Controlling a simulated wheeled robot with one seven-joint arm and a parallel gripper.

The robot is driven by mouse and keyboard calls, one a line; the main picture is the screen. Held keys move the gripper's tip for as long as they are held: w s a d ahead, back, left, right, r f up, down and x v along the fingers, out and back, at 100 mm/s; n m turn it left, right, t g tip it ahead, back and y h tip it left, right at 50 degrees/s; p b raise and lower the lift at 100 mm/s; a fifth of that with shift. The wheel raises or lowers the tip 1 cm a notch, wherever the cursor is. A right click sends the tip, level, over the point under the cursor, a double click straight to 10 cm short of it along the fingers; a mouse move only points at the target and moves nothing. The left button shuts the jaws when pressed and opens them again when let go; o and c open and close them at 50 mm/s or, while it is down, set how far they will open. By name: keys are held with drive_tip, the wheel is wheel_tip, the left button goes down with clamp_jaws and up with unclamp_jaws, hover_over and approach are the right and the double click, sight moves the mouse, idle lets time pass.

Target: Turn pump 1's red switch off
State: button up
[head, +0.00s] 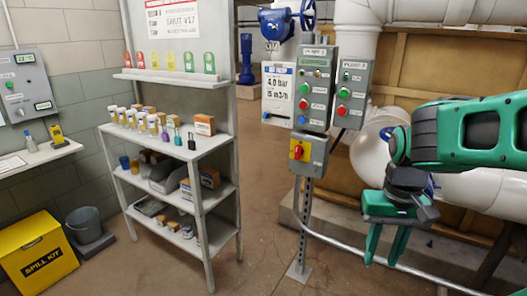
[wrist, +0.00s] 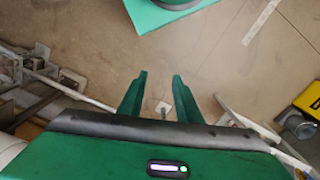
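A red rotary switch (head: 298,151) on a yellow plate sits on a grey box (head: 314,160) on a metal post, below the middle control panel (head: 315,85). Its handle looks roughly upright, but it is small. The panel's label appears to start with "PUMP", and its number is hard to read. My gripper (head: 385,258) points down, to the right of the switch box and lower than it, touching nothing. The switch does not show in the wrist view.
A second panel (head: 351,93) with green and red buttons adjoins on the right. A pale pipe (head: 375,258) runs low behind my gripper. A grey shelf (head: 190,149) with bottles and boxes stands left of the post. Bare floor (head: 262,215) lies between them.

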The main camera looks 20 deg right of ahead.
drive_tip(key=shift+w, duration=0.35)
drive_tip(key=shift+d, duration=0.1)
